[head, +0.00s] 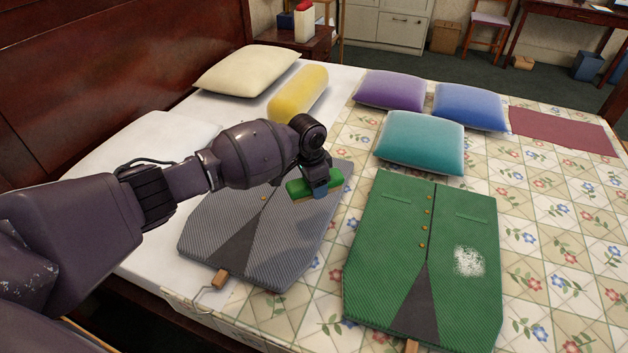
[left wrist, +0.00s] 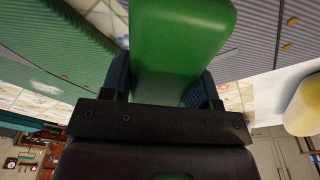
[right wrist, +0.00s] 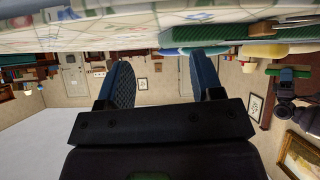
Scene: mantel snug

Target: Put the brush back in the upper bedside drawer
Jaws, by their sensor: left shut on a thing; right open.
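The green brush (head: 318,182) is held in my left gripper (head: 321,191), above the grey waistcoat on the bed. In the left wrist view the brush's green back (left wrist: 180,45) fills the space between the blue fingers. A dark wood bedside cabinet (head: 318,48) stands at the far head end of the bed; I cannot make out whether its upper drawer is open. My right gripper (right wrist: 160,78) is open and empty, its fingers apart beside the bed edge; it is outside the head view.
The grey waistcoat (head: 235,235) and the green waistcoat (head: 385,240), with a whitish patch, lie on the bed. Several pillows and a yellow bolster (head: 298,92) lie beyond them. A red-and-white container (head: 304,22) stands on the cabinet. The dark headboard (head: 110,75) bounds the left.

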